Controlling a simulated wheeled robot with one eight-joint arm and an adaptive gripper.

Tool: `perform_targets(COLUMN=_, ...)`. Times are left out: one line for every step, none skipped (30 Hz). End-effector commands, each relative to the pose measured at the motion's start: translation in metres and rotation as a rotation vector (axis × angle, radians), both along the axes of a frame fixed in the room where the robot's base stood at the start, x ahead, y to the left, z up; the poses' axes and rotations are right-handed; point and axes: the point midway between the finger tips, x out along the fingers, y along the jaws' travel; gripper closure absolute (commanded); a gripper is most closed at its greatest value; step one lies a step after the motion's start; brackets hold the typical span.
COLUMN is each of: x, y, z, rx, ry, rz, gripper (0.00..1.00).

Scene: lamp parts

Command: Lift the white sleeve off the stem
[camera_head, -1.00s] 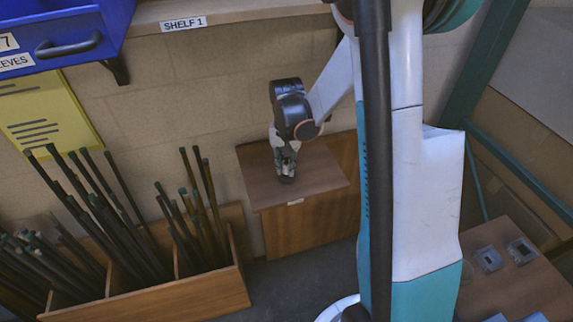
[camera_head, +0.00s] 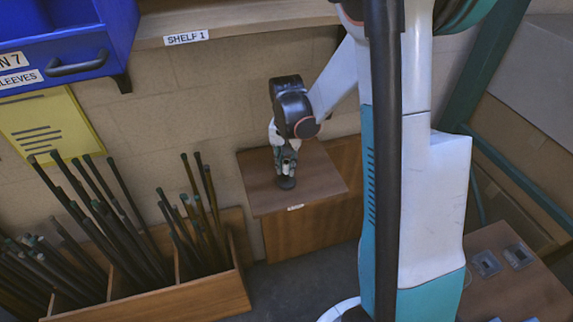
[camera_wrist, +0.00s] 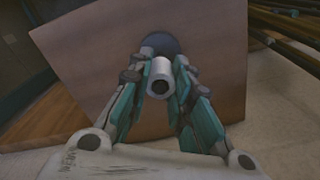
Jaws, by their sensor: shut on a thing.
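The white sleeve (camera_wrist: 161,72) is a short pale tube between my fingers in the wrist view, its dark open end facing the camera. My gripper (camera_wrist: 160,80) is shut on it from both sides. The dark round base (camera_wrist: 160,43) stands on the small brown table beyond the sleeve. In the head view my gripper (camera_head: 286,164) is above the base (camera_head: 287,183), pointing down. The stem cannot be made out; whether it is still inside the sleeve cannot be told.
The small brown table (camera_head: 325,183) is otherwise bare. A wooden rack (camera_head: 200,298) with several dark rods stands at left. A blue bin (camera_head: 85,30) sits by the shelf (camera_head: 250,22) above. Another table (camera_head: 520,290) with small grey parts is at lower right.

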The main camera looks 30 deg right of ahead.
Motion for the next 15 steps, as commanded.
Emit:
perform_targets(x=0.0000, y=0.0000, z=0.0043, rx=0.000, ry=0.000, rz=0.000, gripper=1.00)
perform_targets(x=0.0000, y=0.0000, z=0.0060, rx=0.000, ry=0.000, rz=0.000, gripper=1.00)
perform_targets(x=-0.0001, y=0.0001, z=0.0081, rx=0.000, ry=0.000, rz=0.000, gripper=1.00)
perform_targets(x=-0.0001, y=0.0000, z=0.0095, rx=0.000, ry=0.000, rz=0.000, gripper=1.00)
perform_targets(x=-0.0002, y=0.0001, z=0.0106, rx=0.000, ry=0.000, rz=0.000, gripper=1.00)
perform_targets(x=-0.0002, y=0.0001, z=0.0116, rx=0.000, ry=0.000, rz=0.000, gripper=1.00)
perform_targets(x=-0.0002, y=0.0001, z=0.0120, rx=0.000, ry=0.000, rz=0.000, gripper=1.00)
perform_targets(x=-0.0003, y=0.0001, z=0.0121, rx=0.000, ry=0.000, rz=0.000, gripper=1.00)
perform_targets(x=-0.0002, y=0.0001, z=0.0120, rx=0.000, ry=0.000, rz=0.000, gripper=1.00)
perform_targets(x=-0.0002, y=0.0001, z=0.0118, rx=0.000, ry=0.000, rz=0.000, gripper=1.00)
perform_targets(x=-0.0002, y=0.0001, z=0.0116, rx=0.000, ry=0.000, rz=0.000, gripper=1.00)
perform_targets(x=-0.0002, y=0.0001, z=0.0115, rx=0.000, ry=0.000, rz=0.000, gripper=1.00)
perform_targets(x=-0.0002, y=0.0001, z=0.0114, rx=0.000, ry=0.000, rz=0.000, gripper=1.00)
perform_targets(x=-0.0002, y=0.0001, z=0.0114, rx=0.000, ry=0.000, rz=0.000, gripper=1.00)
perform_targets(x=-0.0002, y=0.0001, z=0.0115, rx=0.000, ry=0.000, rz=0.000, gripper=1.00)
